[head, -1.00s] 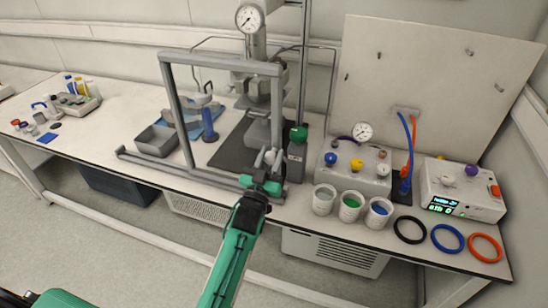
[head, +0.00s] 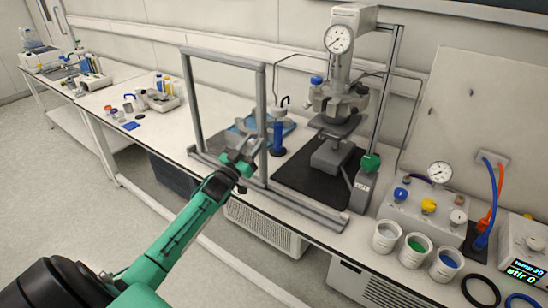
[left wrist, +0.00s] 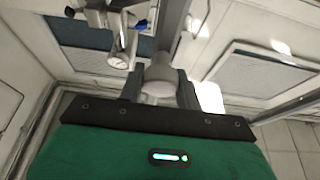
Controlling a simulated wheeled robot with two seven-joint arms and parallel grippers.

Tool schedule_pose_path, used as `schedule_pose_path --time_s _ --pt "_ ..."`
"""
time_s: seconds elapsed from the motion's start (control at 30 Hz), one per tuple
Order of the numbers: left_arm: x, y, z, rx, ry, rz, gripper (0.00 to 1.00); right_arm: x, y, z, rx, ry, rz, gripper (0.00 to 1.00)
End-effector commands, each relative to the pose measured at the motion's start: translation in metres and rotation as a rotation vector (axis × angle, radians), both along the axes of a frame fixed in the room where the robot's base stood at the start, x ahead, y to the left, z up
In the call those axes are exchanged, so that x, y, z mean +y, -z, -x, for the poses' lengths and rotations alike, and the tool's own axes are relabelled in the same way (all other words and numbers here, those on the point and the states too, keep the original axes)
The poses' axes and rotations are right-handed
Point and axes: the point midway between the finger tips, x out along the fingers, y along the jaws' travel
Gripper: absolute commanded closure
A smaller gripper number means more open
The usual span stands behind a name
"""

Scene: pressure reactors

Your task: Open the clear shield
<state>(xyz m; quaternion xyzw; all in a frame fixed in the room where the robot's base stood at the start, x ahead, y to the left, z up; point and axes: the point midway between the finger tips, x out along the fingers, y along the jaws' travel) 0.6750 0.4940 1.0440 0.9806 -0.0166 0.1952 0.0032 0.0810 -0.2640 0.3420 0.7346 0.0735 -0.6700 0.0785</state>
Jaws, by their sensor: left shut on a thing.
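The clear shield (head: 262,115) is a see-through panel in an upright grey frame. It stands at the left end of its grey rail (head: 305,205) along the table's front. The reactor (head: 345,100) and its black mat (head: 300,172) lie to the right of the frame, uncovered from the front. My left gripper (head: 240,162) is at the lower right part of the frame, shut on the shield's handle. In the left wrist view the fingers (left wrist: 160,88) close around a pale rounded handle (left wrist: 158,72). The handle is mostly hidden in the head view. My right gripper is out of view.
A blue cylinder (head: 278,135) stands behind the shield frame. A green-knobbed grey post (head: 364,185) stands right of the reactor. Several cups, including a white one (head: 387,236), line the front right edge, near a gauge box (head: 425,205). The rail's right part is free.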

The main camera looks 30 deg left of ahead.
Motion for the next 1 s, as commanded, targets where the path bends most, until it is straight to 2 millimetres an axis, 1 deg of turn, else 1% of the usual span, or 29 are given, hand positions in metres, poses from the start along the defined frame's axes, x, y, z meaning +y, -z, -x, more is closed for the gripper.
schedule_pose_path --time_s 0.03,0.1,0.23,0.4,0.73,0.77,0.8,0.83,1.0 --pt "0.011 0.001 -0.001 -0.001 -0.002 -0.004 1.00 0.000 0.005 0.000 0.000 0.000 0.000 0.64" --pt "0.021 0.001 -0.001 -0.002 -0.002 -0.004 1.00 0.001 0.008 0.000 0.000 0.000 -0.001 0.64" --pt "0.034 0.000 -0.001 -0.001 -0.001 -0.001 1.00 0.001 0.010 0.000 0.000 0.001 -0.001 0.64" --pt "0.041 0.000 -0.001 -0.001 0.000 0.000 1.00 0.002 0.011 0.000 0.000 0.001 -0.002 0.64" --pt "0.041 0.000 -0.001 0.000 0.000 0.000 1.00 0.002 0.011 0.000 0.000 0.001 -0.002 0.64" --pt "0.041 0.000 -0.001 0.000 0.000 0.000 0.60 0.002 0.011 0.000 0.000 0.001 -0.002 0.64" --pt "0.041 0.000 -0.001 0.000 0.000 0.000 0.52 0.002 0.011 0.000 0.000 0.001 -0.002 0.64" --pt "0.041 0.000 -0.002 0.000 0.000 0.000 0.46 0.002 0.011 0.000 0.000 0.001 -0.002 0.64" --pt "0.041 0.000 -0.001 0.000 0.000 0.000 0.46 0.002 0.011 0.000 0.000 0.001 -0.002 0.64"
